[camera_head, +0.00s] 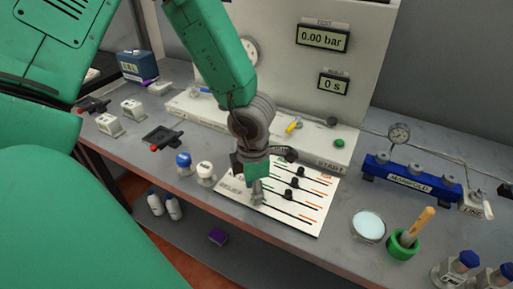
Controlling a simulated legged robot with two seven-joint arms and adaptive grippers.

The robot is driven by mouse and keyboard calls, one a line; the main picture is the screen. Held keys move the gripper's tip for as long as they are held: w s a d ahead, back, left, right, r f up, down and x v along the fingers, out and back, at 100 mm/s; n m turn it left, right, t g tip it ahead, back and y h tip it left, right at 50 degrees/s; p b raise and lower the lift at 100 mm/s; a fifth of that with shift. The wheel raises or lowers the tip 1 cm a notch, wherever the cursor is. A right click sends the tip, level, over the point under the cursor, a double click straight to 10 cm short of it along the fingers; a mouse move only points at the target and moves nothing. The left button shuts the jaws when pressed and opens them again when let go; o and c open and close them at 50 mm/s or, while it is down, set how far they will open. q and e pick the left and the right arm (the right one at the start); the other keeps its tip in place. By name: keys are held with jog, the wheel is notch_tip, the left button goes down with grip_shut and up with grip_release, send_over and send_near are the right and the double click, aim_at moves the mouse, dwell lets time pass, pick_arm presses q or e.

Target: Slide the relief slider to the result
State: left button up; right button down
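The white slider panel (310,216) lies on the bench in the middle. It has several dark slots with green and orange marks, and black slider knobs (293,183) show on it. A label that seems to read "RELIEF" (230,187) is at its left edge, beside my gripper. My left gripper (257,193) points down over the left part of the panel, with its fingertips at or just above the surface. It hides that part, so I cannot tell which knob it touches or whether the fingers are closed. My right gripper is not in view.
Behind the panel stands a white housing with displays reading "0.00 bar" (322,38) and "0 s" (333,84). White and blue-capped jars (206,173) stand close left of the gripper. A blue manifold (410,182), a round dish (369,226) and a green mortar (403,245) are to the right.

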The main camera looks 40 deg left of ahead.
pick_arm(q)
jog(key=shift+w+a+r, duration=0.1)
jog(key=shift+r, duration=0.05)
notch_tip(320, 180, up, 12)
jog(key=shift+f, duration=0.2)
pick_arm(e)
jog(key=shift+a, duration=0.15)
pick_arm(q)
jog(key=shift+d+r, duration=0.1)
jog(key=shift+d, duration=0.25)
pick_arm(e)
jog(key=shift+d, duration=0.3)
